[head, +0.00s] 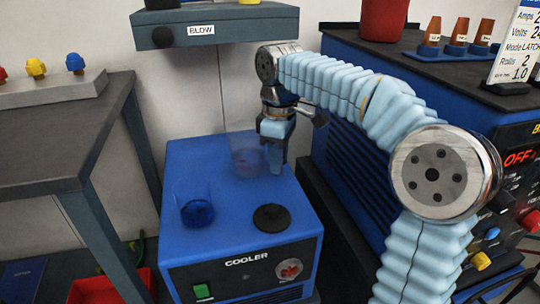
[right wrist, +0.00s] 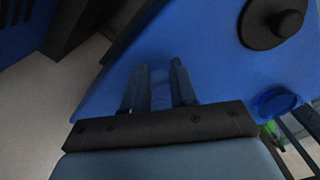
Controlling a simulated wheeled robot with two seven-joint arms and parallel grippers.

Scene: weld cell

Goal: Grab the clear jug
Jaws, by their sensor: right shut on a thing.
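The clear jug (head: 243,150) is a see-through vessel at the back of the blue cooler's top in the head view. It is faint against the wall and the cooler. My right gripper (head: 277,160) points down at the jug's right side and is shut on it. In the right wrist view the two fingers (right wrist: 159,88) stand a small gap apart, and the jug's clear wall is hard to make out between them. I cannot tell whether the jug touches the cooler top. My left gripper is not in view.
The cooler (head: 240,262) also bears a clear cup with blue contents (head: 197,212) and a black knobbed cap (head: 271,217). A shelf labelled BLOW (head: 215,24) hangs above. A blue machine (head: 350,150) stands close on the right, a grey table (head: 60,140) on the left.

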